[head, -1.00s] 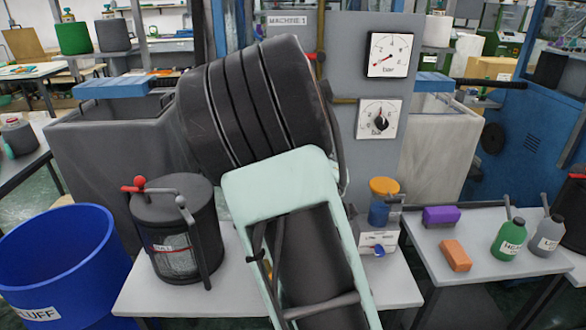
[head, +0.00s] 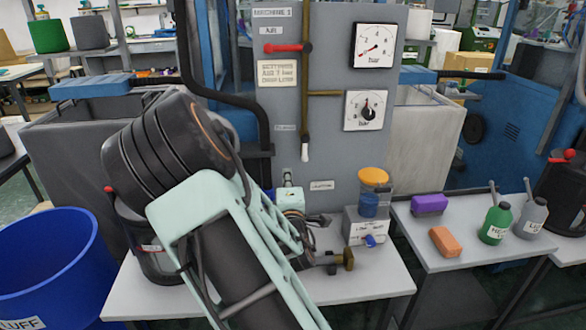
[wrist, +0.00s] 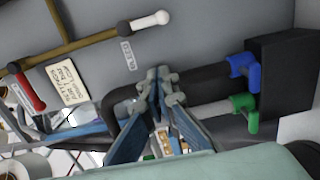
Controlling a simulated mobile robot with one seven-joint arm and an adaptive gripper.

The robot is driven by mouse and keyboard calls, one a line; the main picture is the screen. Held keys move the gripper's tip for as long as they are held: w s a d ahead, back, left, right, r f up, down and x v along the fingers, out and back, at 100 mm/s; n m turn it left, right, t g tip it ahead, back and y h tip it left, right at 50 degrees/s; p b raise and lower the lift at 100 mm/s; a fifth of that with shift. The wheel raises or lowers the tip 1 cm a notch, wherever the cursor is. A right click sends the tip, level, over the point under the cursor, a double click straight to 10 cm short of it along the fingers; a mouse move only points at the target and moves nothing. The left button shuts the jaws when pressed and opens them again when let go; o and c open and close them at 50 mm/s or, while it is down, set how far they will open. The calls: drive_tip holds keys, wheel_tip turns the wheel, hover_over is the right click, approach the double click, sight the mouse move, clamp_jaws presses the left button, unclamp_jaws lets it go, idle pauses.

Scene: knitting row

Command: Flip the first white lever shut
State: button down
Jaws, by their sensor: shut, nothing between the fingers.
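The white lever (head: 305,151) hangs straight down at the lower end of a brass pipe on the grey panel, in line with the pipe. Its white knob (wrist: 150,22) shows at the top of the wrist view, beside a small label that seems to read BLEED (wrist: 129,54). My gripper (head: 288,176) is shut and empty, its tips left of the lever and slightly lower, apart from it. In the wrist view my gripper's tips (wrist: 160,84) meet below the lever.
A red lever (head: 284,48) sticks out left near the pipe's top. Blue (wrist: 243,70) and green (wrist: 243,108) handles sit by a dark box in the wrist view. Two gauges (head: 375,46) are right of the pipe.

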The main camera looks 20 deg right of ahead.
sight(305, 156)
drive_tip(key=w+d, duration=0.7)
drive_tip(key=w, duration=0.1)
drive_tip(key=shift+w, duration=0.15)
drive_tip(key=shift+d+f+n+b, duration=0.2)
drive_tip(key=shift+d+n+b, duration=0.1)
drive_tip(key=shift+n+b, duration=0.45)
idle(0.3)
drive_tip(key=n, duration=0.1)
drive_tip(key=d+n+b, duration=0.1)
drive_tip(key=n+b, duration=0.1)
drive_tip(key=shift+s+d+f, duration=0.15)
drive_tip(key=shift+s+f, duration=0.15)
drive_tip(key=d+r+n+b, duration=0.1)
drive_tip(key=d+n+b, duration=0.1)
drive_tip(key=n, duration=0.5)
drive_tip(key=s+d+r+n+b, duration=0.1)
drive_tip(key=d+r+n+b, duration=0.1)
drive_tip(key=n, duration=0.5)
drive_tip(key=shift+s+d+r+t+y+b, duration=0.25)
drive_tip(key=shift+d+t+b, duration=0.2)
drive_tip(key=shift+b, duration=0.8)
drive_tip(key=shift+r+n, duration=0.1)
drive_tip(key=shift+n, duration=0.25)
